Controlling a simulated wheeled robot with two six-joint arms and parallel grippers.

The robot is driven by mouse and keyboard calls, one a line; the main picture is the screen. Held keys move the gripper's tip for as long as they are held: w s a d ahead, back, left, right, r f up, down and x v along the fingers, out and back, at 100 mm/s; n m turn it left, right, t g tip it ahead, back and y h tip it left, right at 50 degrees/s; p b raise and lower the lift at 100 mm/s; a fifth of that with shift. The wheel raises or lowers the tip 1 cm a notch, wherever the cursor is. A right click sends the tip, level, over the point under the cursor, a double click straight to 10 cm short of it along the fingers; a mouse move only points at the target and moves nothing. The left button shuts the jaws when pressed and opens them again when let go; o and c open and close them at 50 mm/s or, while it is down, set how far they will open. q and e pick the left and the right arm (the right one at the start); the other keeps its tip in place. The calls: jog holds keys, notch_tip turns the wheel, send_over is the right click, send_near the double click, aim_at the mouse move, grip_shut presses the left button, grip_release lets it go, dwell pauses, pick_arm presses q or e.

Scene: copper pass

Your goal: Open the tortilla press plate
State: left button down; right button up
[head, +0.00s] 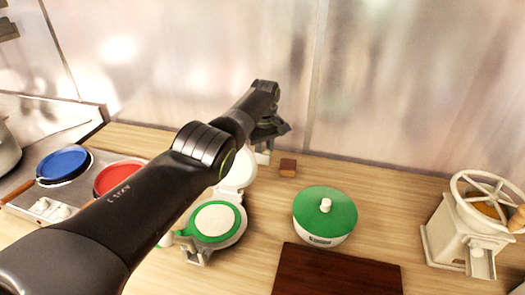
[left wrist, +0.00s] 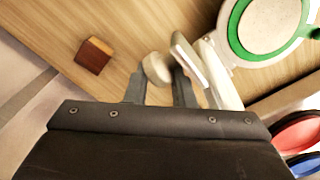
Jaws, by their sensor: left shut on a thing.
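The tortilla press stands on the wooden counter. Its white base (head: 239,236) carries a green ring with a pale disc inside, also seen in the left wrist view (left wrist: 233,55). The white upper plate (head: 241,172) stands raised at the back of the base, partly hidden by my left arm. My left gripper (head: 265,140) is behind the raised plate. In the left wrist view its fingers (left wrist: 158,88) are shut on a cream knob (left wrist: 156,67) beside the plate, seen nearly edge-on. My right gripper is not in view.
A small brown block (head: 288,167) lies close to my left gripper. A green-lidded pot (head: 325,213) and dark board (head: 337,272) are right of the press. A white grinder (head: 455,237) stands far right; red (head: 115,177) and blue (head: 63,163) pans are left.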

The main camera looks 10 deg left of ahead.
pick_arm(q)
jog(key=shift+s+d+f, duration=0.25)
jog(key=shift+d+f, duration=0.2)
jog(key=shift+f, duration=0.05)
jog(key=c, duration=1.5)
grip_release()
jog(key=o, duration=0.4)
jog(key=shift+w+d, duration=0.1)
jog(key=shift+d, duration=0.3)
jog(key=shift+o, duration=0.2)
jog(key=shift+r, duration=0.1)
jog(key=shift+w+a+r, duration=0.1)
jog(key=shift+w+a, duration=0.05)
jog(key=shift+a, duration=0.1)
